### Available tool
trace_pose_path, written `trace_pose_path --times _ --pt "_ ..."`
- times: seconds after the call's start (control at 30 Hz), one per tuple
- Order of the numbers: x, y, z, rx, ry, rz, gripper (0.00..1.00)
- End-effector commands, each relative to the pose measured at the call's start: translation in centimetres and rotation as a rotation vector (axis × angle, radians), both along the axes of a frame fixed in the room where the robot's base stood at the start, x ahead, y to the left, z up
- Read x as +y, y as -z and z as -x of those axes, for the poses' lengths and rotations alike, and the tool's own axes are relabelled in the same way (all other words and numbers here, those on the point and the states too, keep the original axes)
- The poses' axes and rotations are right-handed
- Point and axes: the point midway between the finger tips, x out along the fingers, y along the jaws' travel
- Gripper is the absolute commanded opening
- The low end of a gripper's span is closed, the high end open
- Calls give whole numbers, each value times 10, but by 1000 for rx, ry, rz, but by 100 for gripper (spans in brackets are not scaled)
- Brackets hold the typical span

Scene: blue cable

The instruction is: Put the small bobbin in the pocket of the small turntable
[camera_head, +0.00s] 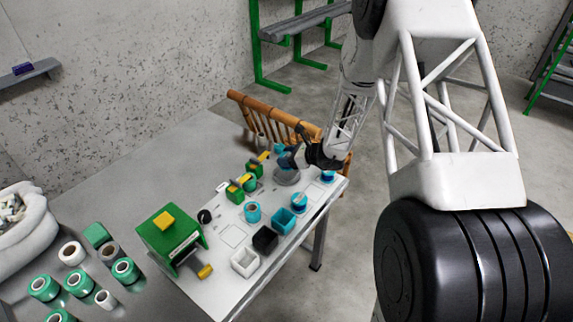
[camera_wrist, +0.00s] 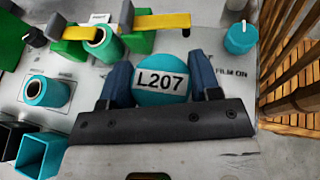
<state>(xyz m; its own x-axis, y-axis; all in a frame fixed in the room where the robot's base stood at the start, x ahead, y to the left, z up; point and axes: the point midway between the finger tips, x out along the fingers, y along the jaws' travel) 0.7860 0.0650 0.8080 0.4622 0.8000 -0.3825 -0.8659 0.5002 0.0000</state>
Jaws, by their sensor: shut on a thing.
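My gripper (camera_wrist: 158,72) is shut on a teal round bobbin (camera_wrist: 160,88) with a white label reading L207, one dark blue finger on each side. In the head view my gripper (camera_head: 289,160) is low over the far part of the table, just above a round grey disc (camera_head: 287,178), which looks like the small turntable. I cannot tell whether the bobbin touches it. The disc's pocket is not visible; the gripper and the bobbin cover that area in the wrist view.
The white table (camera_head: 225,237) holds a standing teal bobbin (camera_head: 252,212), a teal bin (camera_head: 283,220), a black bin (camera_head: 265,239) and a white bin (camera_head: 245,262). Green clamps with yellow levers (camera_wrist: 170,24) stand close by. A teal knob (camera_wrist: 240,38) is at right, near a wooden chair (camera_wrist: 290,65).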

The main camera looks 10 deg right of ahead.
Motion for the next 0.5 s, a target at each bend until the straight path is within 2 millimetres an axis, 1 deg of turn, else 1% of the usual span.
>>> trace_pose_path --times 0.17,0.4,0.5 --pt "0 10 0 0 -1 0 28" --pt "0 33 0 1 0 0 28" --pt "0 37 0 0 1 0 28"
